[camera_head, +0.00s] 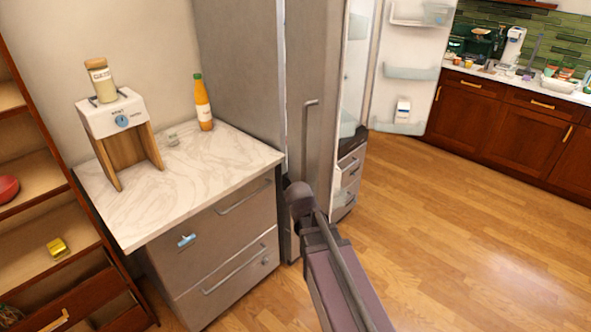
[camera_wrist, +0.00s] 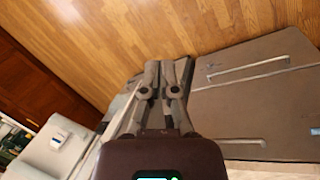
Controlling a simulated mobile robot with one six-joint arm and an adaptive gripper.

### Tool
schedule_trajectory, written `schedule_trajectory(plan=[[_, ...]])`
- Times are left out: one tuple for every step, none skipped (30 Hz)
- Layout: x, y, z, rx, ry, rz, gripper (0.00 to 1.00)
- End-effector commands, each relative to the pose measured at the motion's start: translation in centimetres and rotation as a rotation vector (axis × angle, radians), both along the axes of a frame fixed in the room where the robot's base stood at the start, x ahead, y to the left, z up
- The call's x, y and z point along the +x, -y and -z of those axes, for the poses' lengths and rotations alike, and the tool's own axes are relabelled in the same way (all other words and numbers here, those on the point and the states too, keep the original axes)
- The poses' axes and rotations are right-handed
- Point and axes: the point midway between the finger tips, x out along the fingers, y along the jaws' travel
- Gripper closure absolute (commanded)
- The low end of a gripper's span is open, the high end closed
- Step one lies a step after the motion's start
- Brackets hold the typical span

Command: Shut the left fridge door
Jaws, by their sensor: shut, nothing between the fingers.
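The left fridge door (camera_head: 315,85) is a tall grey panel with a vertical bar handle (camera_head: 307,140). My gripper (camera_wrist: 167,68) is shut and empty in the wrist view, close to the fridge front. I cannot tell whether it touches the door.
The right fridge door (camera_head: 384,90) stands wide open, showing shelf bins. A marble-topped drawer cabinet (camera_head: 215,165) adjoins the fridge on the left, holding a bottle (camera_head: 203,105) and a wooden-legged dispenser (camera_head: 115,115). Open wood floor (camera_head: 450,220) lies to the right.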

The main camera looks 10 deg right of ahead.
Motion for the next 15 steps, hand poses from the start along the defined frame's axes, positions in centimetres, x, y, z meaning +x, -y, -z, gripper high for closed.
schedule_trajectory(plan=[[1.7, -0.2, 0.5, -0.06, 0.003, -0.019, 1.0], [2.4, -0.2, 0.5, -0.1, 0.004, -0.029, 1.0], [3.3, -0.3, 0.5, -0.154, 0.008, -0.043, 1.0], [4.0, -0.3, 0.4, -0.197, 0.011, -0.053, 1.0], [4.8, -0.5, 0.3, -0.238, 0.015, -0.063, 1.0], [5.7, -0.6, 0.1, -0.295, 0.021, -0.077, 1.0], [6.4, -0.8, -0.1, -0.336, 0.026, -0.086, 1.0], [7.2, -1.0, -0.3, -0.378, 0.032, -0.096, 1.0], [8.1, -1.4, -0.6, -0.433, 0.04, -0.109, 1.0], [8.8, -1.7, -0.9, -0.476, 0.047, -0.118, 1.0], [9.6, -2.0, -1.2, -0.517, 0.056, -0.126, 1.0], [10.5, -2.6, -1.6, -0.572, 0.066, -0.139, 1.0], [11.2, -3.0, -2.0, -0.613, 0.075, -0.146, 1.0], [11.9, -3.5, -2.3, -0.654, 0.085, -0.154, 1.0], [12.8, -4.2, -2.8, -0.709, 0.098, -0.164, 1.0]])
